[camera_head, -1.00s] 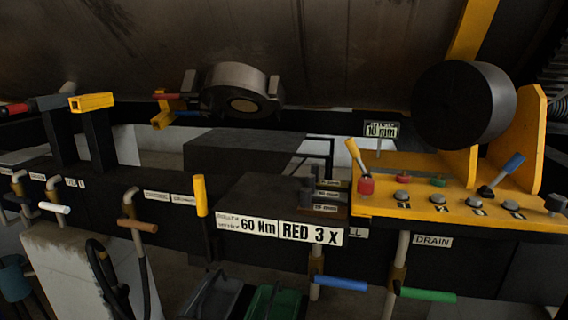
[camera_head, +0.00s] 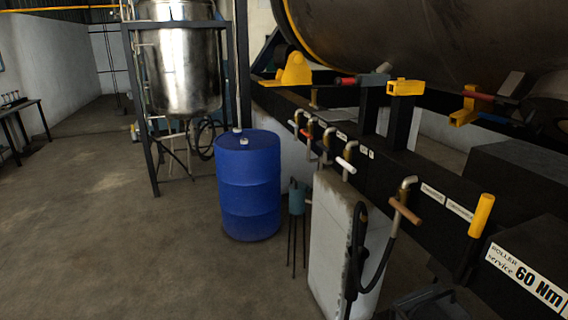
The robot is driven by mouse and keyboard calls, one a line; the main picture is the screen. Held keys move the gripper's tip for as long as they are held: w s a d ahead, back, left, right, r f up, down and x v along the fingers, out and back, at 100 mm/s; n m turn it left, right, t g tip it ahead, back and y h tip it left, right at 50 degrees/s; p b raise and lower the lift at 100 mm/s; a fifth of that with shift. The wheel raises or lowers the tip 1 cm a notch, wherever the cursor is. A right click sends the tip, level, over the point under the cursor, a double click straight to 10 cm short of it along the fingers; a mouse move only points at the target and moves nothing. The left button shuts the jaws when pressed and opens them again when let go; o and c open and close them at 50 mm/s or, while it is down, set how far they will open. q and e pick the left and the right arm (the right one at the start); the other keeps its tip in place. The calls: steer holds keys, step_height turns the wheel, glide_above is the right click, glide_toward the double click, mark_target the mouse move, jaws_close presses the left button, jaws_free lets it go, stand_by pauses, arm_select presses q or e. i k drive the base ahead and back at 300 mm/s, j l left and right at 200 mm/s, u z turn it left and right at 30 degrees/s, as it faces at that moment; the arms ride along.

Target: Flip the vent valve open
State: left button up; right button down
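Several valves with T-shaped handles hang along the black beam (camera_head: 448,190). The nearest has a brown handle (camera_head: 405,210), with a black hose below it. Further along are a white handle (camera_head: 346,164) and smaller handles, one of them red (camera_head: 307,134). The small label plates (camera_head: 432,193) near them are too small to read, so I cannot tell which one is the vent valve. Neither of my grippers is in view.
A blue drum (camera_head: 248,190) stands on the floor left of the beam, near a white block (camera_head: 330,240). A steel tank (camera_head: 180,65) on a frame stands behind. A yellow lever (camera_head: 481,215) sticks up at right.

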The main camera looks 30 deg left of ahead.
mark_target(340, 159)
steer(key=u, duration=0.7)
